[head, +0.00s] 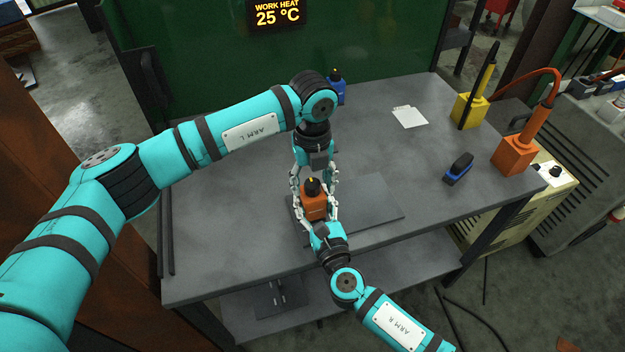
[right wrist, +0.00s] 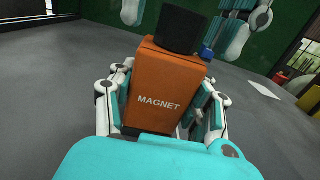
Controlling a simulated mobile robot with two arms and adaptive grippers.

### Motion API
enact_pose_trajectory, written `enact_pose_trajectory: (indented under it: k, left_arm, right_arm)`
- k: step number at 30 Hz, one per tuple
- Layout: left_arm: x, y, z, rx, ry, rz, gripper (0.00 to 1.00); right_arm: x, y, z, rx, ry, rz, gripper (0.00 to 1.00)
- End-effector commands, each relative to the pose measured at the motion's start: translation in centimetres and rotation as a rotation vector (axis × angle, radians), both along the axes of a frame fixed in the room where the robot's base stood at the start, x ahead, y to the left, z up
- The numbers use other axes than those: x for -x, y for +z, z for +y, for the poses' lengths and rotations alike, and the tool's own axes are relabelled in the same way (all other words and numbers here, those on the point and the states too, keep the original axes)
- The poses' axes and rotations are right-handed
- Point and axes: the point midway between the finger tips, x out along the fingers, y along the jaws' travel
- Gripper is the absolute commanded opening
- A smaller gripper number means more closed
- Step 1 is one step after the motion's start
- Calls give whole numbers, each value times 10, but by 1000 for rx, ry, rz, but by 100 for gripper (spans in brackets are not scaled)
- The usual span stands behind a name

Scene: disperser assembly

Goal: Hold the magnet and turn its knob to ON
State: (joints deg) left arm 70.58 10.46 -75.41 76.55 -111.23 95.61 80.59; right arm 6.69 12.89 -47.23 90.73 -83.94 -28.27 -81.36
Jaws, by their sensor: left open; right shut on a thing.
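The magnet (head: 314,204) is an orange block with a black knob (head: 313,187) on top; a small yellow mark shows on the knob in the head view. In the right wrist view the magnet (right wrist: 160,92) stands upright with its MAGNET label facing me, its knob (right wrist: 180,31) above. My right gripper (head: 316,214) is shut on the magnet's sides, seen also in the right wrist view (right wrist: 162,112). My left gripper (head: 313,180) is open, its fingers on either side of the knob and apart from it. ON and OFF lettering cannot be read.
A dark flat plate (head: 372,208) lies on the grey table (head: 235,220) beside the magnet. A blue block with a black knob (head: 336,90) stands behind my left arm. A blue-black tool (head: 458,168), white sheets (head: 409,117), a yellow holder (head: 468,110) and an orange holder (head: 514,154) are right.

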Motion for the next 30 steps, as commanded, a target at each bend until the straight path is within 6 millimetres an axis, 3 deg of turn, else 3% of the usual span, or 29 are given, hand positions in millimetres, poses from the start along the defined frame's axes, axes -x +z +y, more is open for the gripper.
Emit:
enact_pose_trajectory:
  k: [2,13,23,30]
  left_arm:
    - [0,0,0,0,0,0,49]
    - [0,0,0,0,0,1,1]
    - [0,1,0,0,-46,1,1]
    - [0,1,0,-1,-192,0,1]
  right_arm:
    - [0,-1,0,0,0,1,0]
    - [0,-1,0,0,0,1,0]
    - [0,-1,0,0,1,1,0]
    - [0,-1,0,1,1,2,0]
